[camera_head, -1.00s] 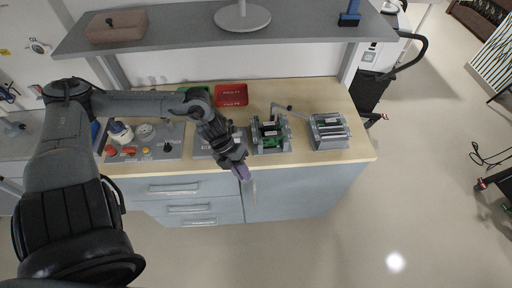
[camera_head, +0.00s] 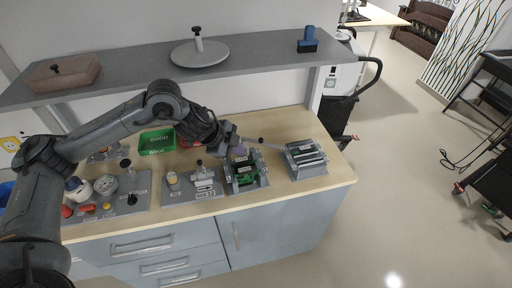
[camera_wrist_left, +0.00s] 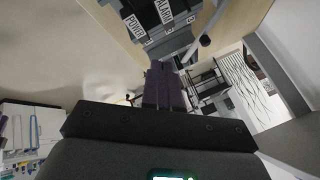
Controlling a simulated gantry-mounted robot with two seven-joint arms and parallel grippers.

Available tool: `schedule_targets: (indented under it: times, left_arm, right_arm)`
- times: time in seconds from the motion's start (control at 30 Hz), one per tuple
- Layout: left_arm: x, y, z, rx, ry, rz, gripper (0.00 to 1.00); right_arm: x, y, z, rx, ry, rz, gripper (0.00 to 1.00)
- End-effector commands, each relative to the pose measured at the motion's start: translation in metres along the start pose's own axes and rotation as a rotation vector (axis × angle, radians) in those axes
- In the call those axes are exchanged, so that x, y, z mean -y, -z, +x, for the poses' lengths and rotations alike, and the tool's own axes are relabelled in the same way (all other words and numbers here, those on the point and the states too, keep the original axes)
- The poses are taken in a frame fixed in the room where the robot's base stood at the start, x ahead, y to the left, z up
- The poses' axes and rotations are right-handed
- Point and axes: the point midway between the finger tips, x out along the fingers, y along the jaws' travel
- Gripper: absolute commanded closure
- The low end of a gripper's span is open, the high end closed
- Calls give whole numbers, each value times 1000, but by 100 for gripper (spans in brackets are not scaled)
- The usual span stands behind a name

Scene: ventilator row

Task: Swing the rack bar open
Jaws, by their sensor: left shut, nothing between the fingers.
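The rack bar (camera_head: 274,145) is a thin grey rod with a dark knob, behind and between a rack with green boards (camera_head: 243,172) and a grey module rack (camera_head: 305,158). A rounded grey rod, probably the bar, shows in the left wrist view (camera_wrist_left: 206,38), beside modules labelled POWER and ALARM (camera_wrist_left: 160,20). My left gripper (camera_head: 241,151) has purple fingertips, which are shut and empty in the left wrist view (camera_wrist_left: 165,88). It is at the back of the green-board rack, close to the bar's left end. I cannot tell whether it touches the bar. My right gripper is not in view.
A shelf (camera_head: 130,75) hangs above the bench back, with a round plate (camera_head: 200,53) on it. Left of the racks are a device panel (camera_head: 193,184), a control panel (camera_head: 108,195) and a green bin (camera_head: 156,141). The bench top right of the module rack (camera_head: 340,172) is clear.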

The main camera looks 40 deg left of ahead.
Motion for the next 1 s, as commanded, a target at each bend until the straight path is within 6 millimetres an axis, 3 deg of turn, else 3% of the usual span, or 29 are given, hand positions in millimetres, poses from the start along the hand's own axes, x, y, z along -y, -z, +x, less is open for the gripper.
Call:
schedule_targets:
  times: [0.17,0.33,0.83,1.0]
  left_arm:
    - [11,5,-4,5,33,-68,100]
    - [14,6,7,6,36,-82,100]
    - [16,6,95,7,34,-81,100]
    - [38,4,102,6,39,-81,100]
  right_arm:
    - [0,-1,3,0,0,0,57]
    - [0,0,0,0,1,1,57]
    - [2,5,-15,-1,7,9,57]
    - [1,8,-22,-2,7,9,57]
